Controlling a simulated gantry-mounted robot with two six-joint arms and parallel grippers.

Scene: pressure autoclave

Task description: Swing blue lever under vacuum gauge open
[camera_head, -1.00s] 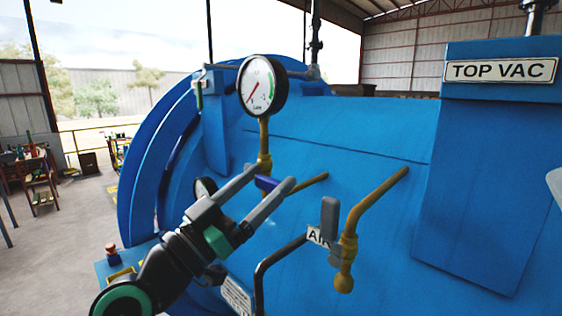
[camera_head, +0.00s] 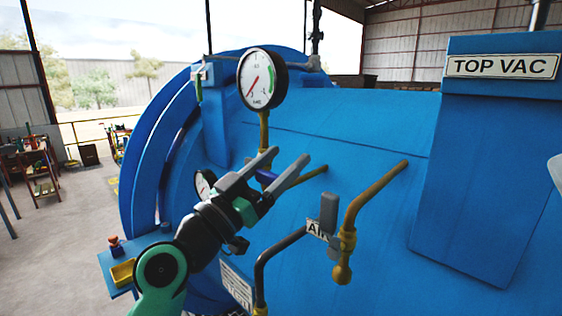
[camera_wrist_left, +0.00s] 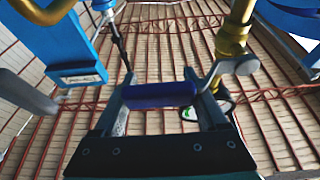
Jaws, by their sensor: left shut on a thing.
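The round white vacuum gauge (camera_head: 262,78) stands on a brass pipe (camera_head: 264,133) above the blue autoclave shell. The blue lever (camera_head: 266,176) is under it, mostly hidden behind my left gripper (camera_head: 290,155). In the left wrist view the blue lever handle (camera_wrist_left: 158,95) lies crosswise between the two grey fingers, with its metal arm running right toward a brass fitting (camera_wrist_left: 232,38). My left gripper is shut on the lever handle. My right gripper is not in view.
A brass pipe with a grey-handled valve (camera_head: 328,212) and an AIR tag stands just right of the gripper. A dark bent pipe (camera_head: 262,265) is below. The TOP VAC box (camera_head: 490,170) fills the right. A smaller gauge (camera_head: 204,184) sits left of the gripper.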

